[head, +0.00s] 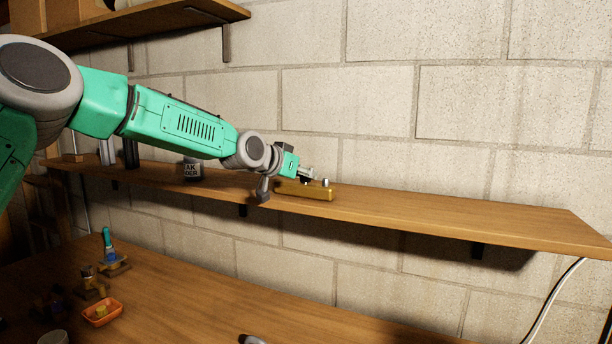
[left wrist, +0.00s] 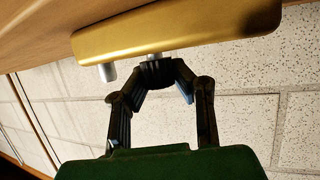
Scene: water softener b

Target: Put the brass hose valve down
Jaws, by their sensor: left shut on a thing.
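The brass hose valve (head: 305,190) is a long gold body with silver fittings on top. In the head view it is at the wall shelf, close to or on the board; contact is hard to tell. My left gripper (head: 306,179) is over it, with its fingers shut on one of the silver fittings. In the left wrist view the valve (left wrist: 180,32) spans the top of the picture, and the dark fingers of my left gripper (left wrist: 157,72) meet at a silver fitting. A second silver fitting is free to the left. My right gripper is not in view.
The wooden shelf (head: 430,214) is bare to the right of the valve. A labelled can (head: 193,169) and dark upright items (head: 131,153) stand to the left. On the bench below are an orange tray (head: 103,322) and small parts. The block wall is close behind.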

